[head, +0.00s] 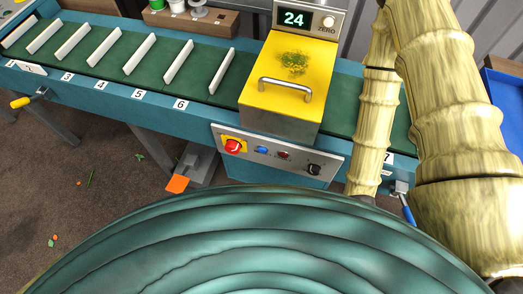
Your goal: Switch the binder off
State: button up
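The binder (262,100) is a machine with a yellow hood and a grey handle, standing across the green conveyor. Its front control panel (240,163) holds a red mushroom button (233,146) on a yellow plate, a blue button (261,150), a small dark red button or lamp (283,155) and a black knob (314,169). A display (294,19) behind the hood reads 24, with a round button marked ZERO (328,22). The setting of the black knob is too small to read. My arm fills the right side; my gripper does not show.
The conveyor (120,75) has white dividers and numbered labels. An orange foot pedal (177,184) lies on the floor below the panel. A yellow-handled lever (20,102) and a blue-handled lever (408,213) stick out from the frame. A blue bin (503,88) stands at right.

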aim_at(232, 147)
jog(key=z, duration=0.4)
jog(key=k, duration=1.15)
jog(key=u, duration=0.5)
